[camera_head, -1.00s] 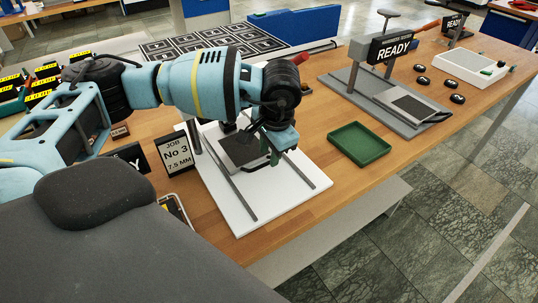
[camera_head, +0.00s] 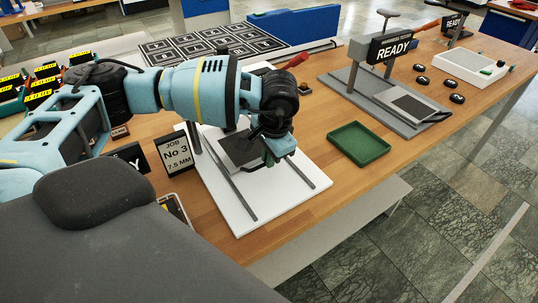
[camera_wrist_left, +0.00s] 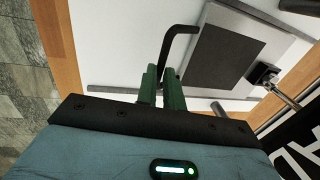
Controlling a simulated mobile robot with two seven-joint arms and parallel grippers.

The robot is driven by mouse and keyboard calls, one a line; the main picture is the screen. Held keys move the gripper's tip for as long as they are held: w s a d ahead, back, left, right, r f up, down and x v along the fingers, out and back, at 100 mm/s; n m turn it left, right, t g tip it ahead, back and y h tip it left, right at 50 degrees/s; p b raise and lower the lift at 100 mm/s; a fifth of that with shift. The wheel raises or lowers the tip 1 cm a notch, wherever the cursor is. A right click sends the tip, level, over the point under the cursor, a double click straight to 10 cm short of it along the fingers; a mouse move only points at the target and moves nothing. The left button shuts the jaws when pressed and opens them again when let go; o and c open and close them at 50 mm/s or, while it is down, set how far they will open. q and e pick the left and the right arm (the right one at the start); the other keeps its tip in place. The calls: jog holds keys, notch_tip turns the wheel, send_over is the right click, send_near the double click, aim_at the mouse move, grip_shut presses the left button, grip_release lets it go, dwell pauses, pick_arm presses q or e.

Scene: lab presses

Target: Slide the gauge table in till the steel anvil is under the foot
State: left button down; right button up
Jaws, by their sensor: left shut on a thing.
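The gauge table is a grey plate with a dark top (camera_head: 236,150) between two rails on a white base (camera_head: 255,217). It also shows in the left wrist view (camera_wrist_left: 222,55). A black bent handle (camera_wrist_left: 178,42) sticks out from its edge. My left gripper (camera_head: 268,158) is shut on this handle; its green fingers (camera_wrist_left: 161,88) close around the bar's end. I cannot tell the anvil and foot apart clearly; my arm hides part of the stand. My right gripper is out of view.
A job card (camera_head: 174,154) stands left of the base. A green tray (camera_head: 359,143) lies to its right. Another stand with a READY sign (camera_head: 394,46) is further right. A red-handled tool (camera_head: 297,60) lies behind my wrist. Bare wood shows around the tray.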

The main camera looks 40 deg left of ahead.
pick_arm(q)
jog(key=d, duration=0.1)
jog(key=s+d, duration=0.1)
jog(key=d, duration=0.1)
jog(key=shift+s, duration=0.1)
jog(key=shift+d, duration=0.1)
jog(key=c, duration=1.6)
grip_release()
jog(key=shift+o, duration=0.4)
jog(key=shift+r, duration=0.1)
